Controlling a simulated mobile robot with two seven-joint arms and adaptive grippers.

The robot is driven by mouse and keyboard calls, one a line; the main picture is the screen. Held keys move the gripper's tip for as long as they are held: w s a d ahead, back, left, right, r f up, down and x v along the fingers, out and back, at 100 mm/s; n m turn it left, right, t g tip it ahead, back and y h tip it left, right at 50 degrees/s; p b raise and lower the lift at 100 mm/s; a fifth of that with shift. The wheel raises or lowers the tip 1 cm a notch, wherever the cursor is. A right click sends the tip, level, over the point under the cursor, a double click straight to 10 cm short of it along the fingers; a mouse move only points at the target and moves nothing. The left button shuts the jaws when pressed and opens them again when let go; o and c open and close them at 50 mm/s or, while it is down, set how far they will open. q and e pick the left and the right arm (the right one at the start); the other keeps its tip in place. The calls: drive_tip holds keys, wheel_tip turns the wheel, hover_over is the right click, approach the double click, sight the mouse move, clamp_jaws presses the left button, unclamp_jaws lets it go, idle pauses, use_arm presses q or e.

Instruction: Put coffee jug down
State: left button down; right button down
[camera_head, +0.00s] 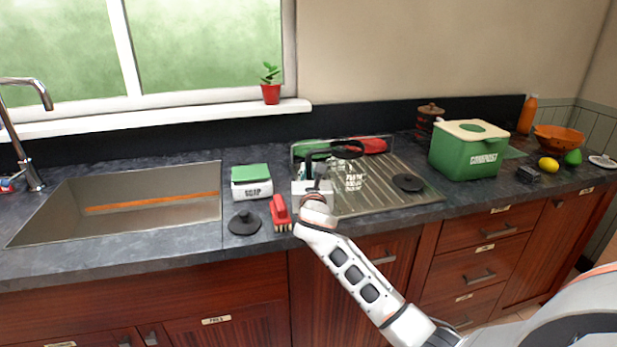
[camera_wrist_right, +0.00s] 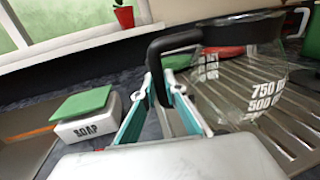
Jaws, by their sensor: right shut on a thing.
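The glass coffee jug (camera_head: 352,178) has a black handle and rim and white volume markings. It is over the left part of the metal drainboard (camera_head: 400,200); I cannot tell whether its base touches the board. My right gripper (camera_head: 316,178) is shut on its black handle, left of the glass. In the right wrist view the jug (camera_wrist_right: 235,85) looks slightly tilted, with the handle between the fingers of my right gripper (camera_wrist_right: 160,95). A round black lid (camera_head: 408,182) lies on the drainboard to the right. My left gripper is not in view.
A soap box (camera_head: 252,182), a red brush (camera_head: 281,213) and a black sink plug (camera_head: 244,223) lie left of the drainboard. The sink (camera_head: 150,205) is further left. A green compost bin (camera_head: 468,152) stands to the right. A red item (camera_head: 370,145) lies behind the jug.

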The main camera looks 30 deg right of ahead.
drive_tip(key=shift+f, duration=0.45)
drive_tip(key=c, duration=2.5)
unclamp_jaws()
drive_tip(key=shift+f, duration=0.15)
drive_tip(key=o, duration=0.4)
drive_tip(key=p+v, duration=0.1)
drive_tip(key=v, duration=1.1)
